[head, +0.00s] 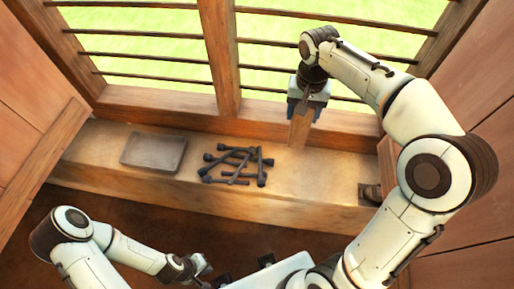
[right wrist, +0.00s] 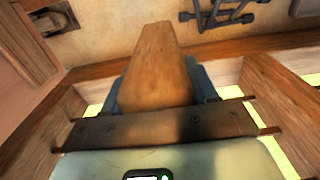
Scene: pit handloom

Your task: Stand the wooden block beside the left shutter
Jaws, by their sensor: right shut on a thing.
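The wooden block (head: 300,130) is a plain brown bar held in my right gripper (head: 305,105), hanging down at the sill's back right, in front of the window. In the right wrist view the block (right wrist: 157,60) points away from the jaws, its far end free. Whether its lower end touches the sill is unclear. The left shutter (head: 30,65) is the reddish wooden panel at the left, far from the block. My left gripper (head: 200,268) is low, in front of the sill; its jaws are too small to read.
On the sill (head: 110,170) lie a grey slab-like tray (head: 154,152) and a pile of dark rods (head: 238,167). A small dark fitting (head: 372,194) is at the right end. A window post (head: 220,60) and bars stand behind. The sill's left end is clear.

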